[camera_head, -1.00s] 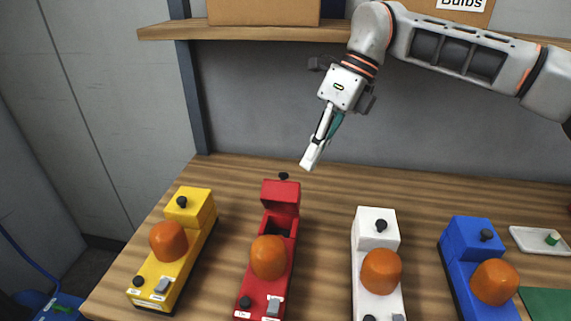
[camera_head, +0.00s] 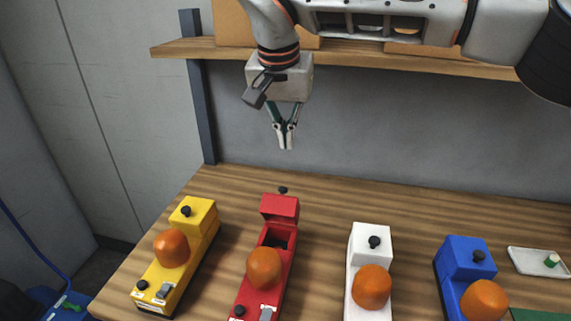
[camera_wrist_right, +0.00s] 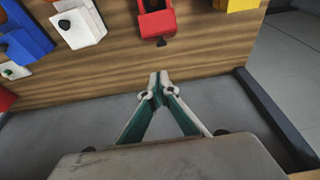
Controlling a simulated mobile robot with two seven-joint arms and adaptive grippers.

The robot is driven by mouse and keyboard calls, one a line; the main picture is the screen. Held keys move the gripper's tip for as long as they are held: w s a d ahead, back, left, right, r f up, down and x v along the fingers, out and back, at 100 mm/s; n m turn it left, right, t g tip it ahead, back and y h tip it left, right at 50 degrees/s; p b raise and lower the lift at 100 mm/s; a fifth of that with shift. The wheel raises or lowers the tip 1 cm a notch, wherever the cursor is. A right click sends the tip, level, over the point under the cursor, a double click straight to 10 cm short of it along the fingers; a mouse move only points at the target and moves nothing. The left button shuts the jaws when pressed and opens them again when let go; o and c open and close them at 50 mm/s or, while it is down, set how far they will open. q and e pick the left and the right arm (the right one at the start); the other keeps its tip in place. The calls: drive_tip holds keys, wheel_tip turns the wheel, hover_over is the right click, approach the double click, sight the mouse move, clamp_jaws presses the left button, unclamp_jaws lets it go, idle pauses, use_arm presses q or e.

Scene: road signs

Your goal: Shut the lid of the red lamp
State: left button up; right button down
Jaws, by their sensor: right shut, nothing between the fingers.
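The red lamp (camera_head: 262,270) stands on the wooden table between the yellow and white lamps, with an orange dome on top. Its red lid (camera_head: 280,208) is open, tipped up at the far end, and the dark compartment shows in front of it. The lid's black knob (camera_head: 283,190) points to the back. My right gripper (camera_head: 286,146) is shut and empty, in the air behind and above the lid, apart from it. In the right wrist view the gripper's fingertips (camera_wrist_right: 159,75) meet, and the red lid (camera_wrist_right: 157,22) is just beyond them. My left gripper is not in view.
The yellow lamp (camera_head: 175,258), white lamp (camera_head: 370,245) and blue lamp (camera_head: 466,258) have their lids down. A white tray (camera_head: 526,262) with a small green-topped item lies at the right. A shelf (camera_head: 400,60) crosses the back wall above the table. The table behind the lamps is clear.

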hover_over(284, 198)
drive_tip(key=w+d, duration=0.1)
drive_tip(key=w, duration=0.3)
wheel_tip(284, 198, down, 9)
drive_tip(key=shift+s+a+f, duration=0.2)
drive_tip(key=shift+s+f, duration=0.7)
drive_tip(key=shift+s, duration=0.1)
drive_tip(key=shift+s+a+f, duration=0.1)
drive_tip(key=shift+s+f, duration=0.15)
drive_tip(key=shift+s, duration=0.15)
drive_tip(key=shift+s, duration=0.1)
drive_tip(key=shift+s, duration=0.15)
drive_tip(key=shift+s+a+t, duration=0.1)
drive_tip(key=shift+s+t, duration=0.1)
drive_tip(key=shift+t, duration=0.2)
drive_tip(key=shift+s+b, duration=0.2)
drive_tip(key=shift+b, duration=0.1)
